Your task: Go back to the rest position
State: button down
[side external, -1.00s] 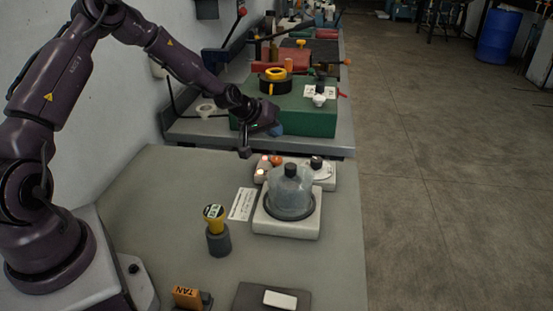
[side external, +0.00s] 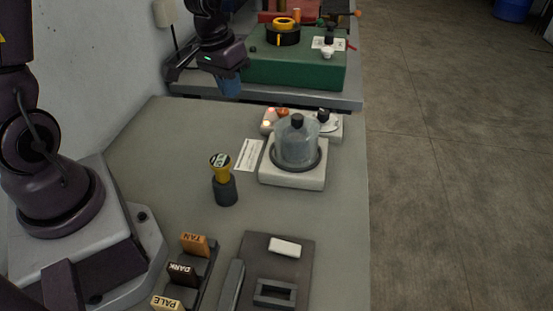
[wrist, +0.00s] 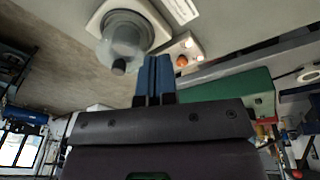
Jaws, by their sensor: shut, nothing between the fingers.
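My gripper (side external: 231,86) hangs above the far left part of the grey table (side external: 140,150), in front of the green case. Its blue fingers are together with nothing between them; they also show in the wrist view (wrist: 154,75). The gripper is clear of the clear dome (side external: 296,143), which stands on a white base (side external: 292,176) to its lower right. In the wrist view the dome (wrist: 122,45) lies to the left of the fingers.
A yellow-topped stamp (side external: 221,168) stands upright in a dark holder beside a white card (side external: 249,155). Labelled blocks, one marked TAN (side external: 194,244), sit in front, by a dark board (side external: 295,258). A white panel with knob and lights (side external: 327,127) is behind the dome. The green case (side external: 290,70) stands beyond.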

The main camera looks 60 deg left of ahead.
jog(key=s+d+r+m+t, duration=0.1)
jog(key=s+d+r, duration=0.3)
jog(key=s+r, duration=0.3)
jog(key=s+d+r+m+t, duration=0.2)
jog(key=s+d+r, duration=0.2)
jog(key=s+r, duration=0.3)
jog(key=shift+s+r+t+y, duration=0.3)
jog(key=shift+s+r, duration=0.1)
jog(key=shift+r, duration=0.05)
jog(key=shift+d, duration=0.1)
dwell(6.0)
